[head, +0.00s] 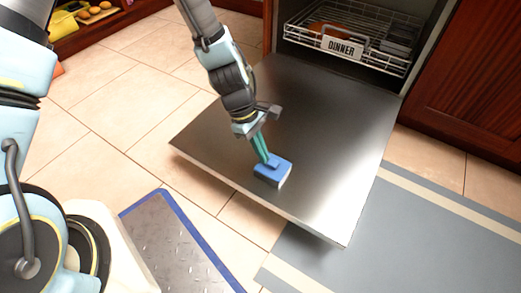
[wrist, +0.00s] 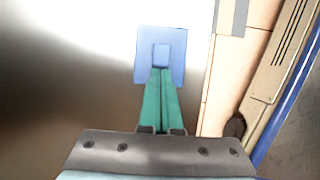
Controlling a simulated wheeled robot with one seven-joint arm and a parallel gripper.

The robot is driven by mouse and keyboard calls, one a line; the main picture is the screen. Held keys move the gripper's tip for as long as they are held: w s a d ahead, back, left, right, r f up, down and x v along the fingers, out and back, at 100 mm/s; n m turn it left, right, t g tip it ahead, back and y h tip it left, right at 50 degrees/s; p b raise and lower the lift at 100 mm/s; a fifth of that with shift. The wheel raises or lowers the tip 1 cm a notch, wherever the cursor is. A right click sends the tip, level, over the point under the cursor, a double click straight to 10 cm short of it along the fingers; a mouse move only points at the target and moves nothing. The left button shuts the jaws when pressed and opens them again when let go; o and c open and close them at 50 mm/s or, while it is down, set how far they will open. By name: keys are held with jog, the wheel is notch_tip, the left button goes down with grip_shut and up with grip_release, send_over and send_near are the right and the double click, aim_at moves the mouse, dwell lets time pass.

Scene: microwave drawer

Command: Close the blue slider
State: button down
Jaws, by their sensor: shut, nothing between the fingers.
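The blue slider (head: 282,176) is a small square block with a raised knob, on the flat steel panel (head: 325,120) near the panel's front edge. In the wrist view the slider (wrist: 176,40) is a light blue plate with a smaller square at its middle. My gripper (head: 267,160) has teal fingers, shut together and empty. The fingertips in the wrist view (wrist: 160,71) reach over the slider's lower part, just below the knob. I cannot tell whether they touch it.
The panel lies open in front of a compartment with a wire rack (head: 376,62) labelled DINNER. A wooden cabinet (head: 470,90) stands at right. A grey mat (head: 400,245) lies at lower right; a blue-edged metal plate (head: 170,240) lies at lower left. Tiled floor (head: 110,110) is clear at left.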

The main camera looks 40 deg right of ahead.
jog(key=w, duration=0.1)
jog(key=w+p, duration=0.1)
jog(key=w+a+p, duration=0.1)
jog(key=w, duration=0.1)
jog(key=shift+w+r, duration=0.1)
jog(key=shift+r, duration=0.3)
jog(key=d+p+v, duration=0.1)
jog(key=p+v, duration=0.3)
jog(key=v, duration=0.4)
jog(key=w+a+r+m+t+p, duration=0.2)
jog(key=w+a+r+t+p, duration=0.1)
jog(key=w+a+r, duration=1.2)
jog(key=a+r+m+t+p, duration=0.1)
jog(key=a+r, duration=0.2)
jog(key=a, duration=0.4)
jog(key=a+r+t+y, duration=0.1)
jog(key=a+r, duration=0.3)
jog(key=a, duration=0.3)
jog(key=a+r+m+t+p, duration=0.1)
jog(key=a+r, duration=0.2)
jog(key=a, duration=0.4)
notch_tip(320, 180, up, 38)
jog(key=p, duration=3.8)
jog(key=shift+a, duration=0.5)
jog(key=shift+w+r, duration=0.1)
